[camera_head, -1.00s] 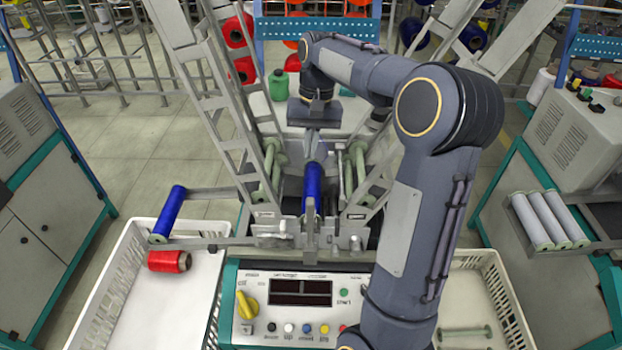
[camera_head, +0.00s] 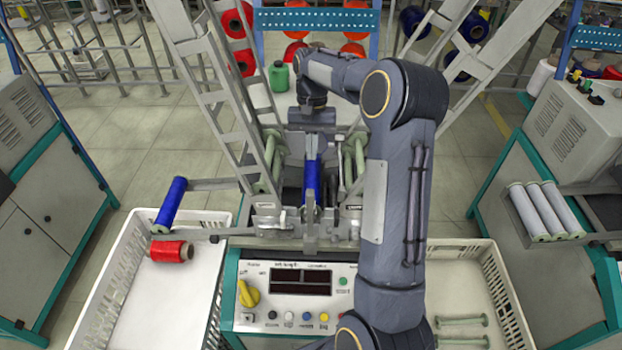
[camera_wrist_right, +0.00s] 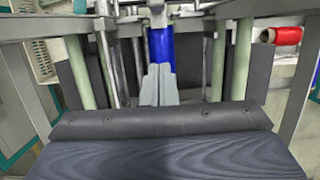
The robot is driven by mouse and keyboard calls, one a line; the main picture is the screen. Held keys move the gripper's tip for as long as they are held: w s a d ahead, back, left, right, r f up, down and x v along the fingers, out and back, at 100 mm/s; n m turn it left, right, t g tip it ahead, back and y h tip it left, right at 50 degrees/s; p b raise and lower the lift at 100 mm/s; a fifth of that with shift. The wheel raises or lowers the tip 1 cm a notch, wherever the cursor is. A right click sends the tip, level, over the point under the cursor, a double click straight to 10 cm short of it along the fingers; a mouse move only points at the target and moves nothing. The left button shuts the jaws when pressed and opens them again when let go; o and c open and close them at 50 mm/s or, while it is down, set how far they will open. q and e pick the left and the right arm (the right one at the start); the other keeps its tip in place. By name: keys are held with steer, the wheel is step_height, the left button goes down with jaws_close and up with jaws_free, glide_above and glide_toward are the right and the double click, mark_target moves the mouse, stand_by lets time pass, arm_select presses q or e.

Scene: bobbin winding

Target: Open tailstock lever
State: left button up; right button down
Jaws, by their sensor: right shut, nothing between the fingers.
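The blue bobbin also shows in the right wrist view (camera_wrist_right: 161,55), just beyond my fingers. My right gripper (camera_head: 311,155) reaches down over the machine from behind the bobbin. Its fingers (camera_wrist_right: 159,85) are shut and empty, with the tips close to the bobbin; I cannot tell whether they touch. Grey metal parts (camera_head: 310,228) stand in front of the bobbin, above the control panel; I cannot tell which is the tailstock lever. My left gripper is not in view.
The control panel (camera_head: 290,300) with a yellow knob is at the front. A white crate (camera_head: 140,310) is at left, another crate (camera_head: 500,300) with green empty bobbins at right. Tall ladder-like racks (camera_head: 225,95) flank the machine. A blue and a red bobbin lie at left.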

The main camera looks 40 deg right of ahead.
steer(key=x, duration=0.5)
steer(key=shift+s+f+p, duration=0.1)
steer(key=shift+f+p, duration=0.2)
steer(key=shift+f, duration=0.1)
steer(key=s+a, duration=0.1)
steer(key=s+a+p, duration=0.1)
steer(key=shift+s+a+r, duration=0.15)
steer(key=shift+s+r, duration=0.05)
steer(key=shift+s, duration=0.05)
steer(key=shift+s+a+f, duration=0.1)
steer(key=shift+s+a, duration=0.1)
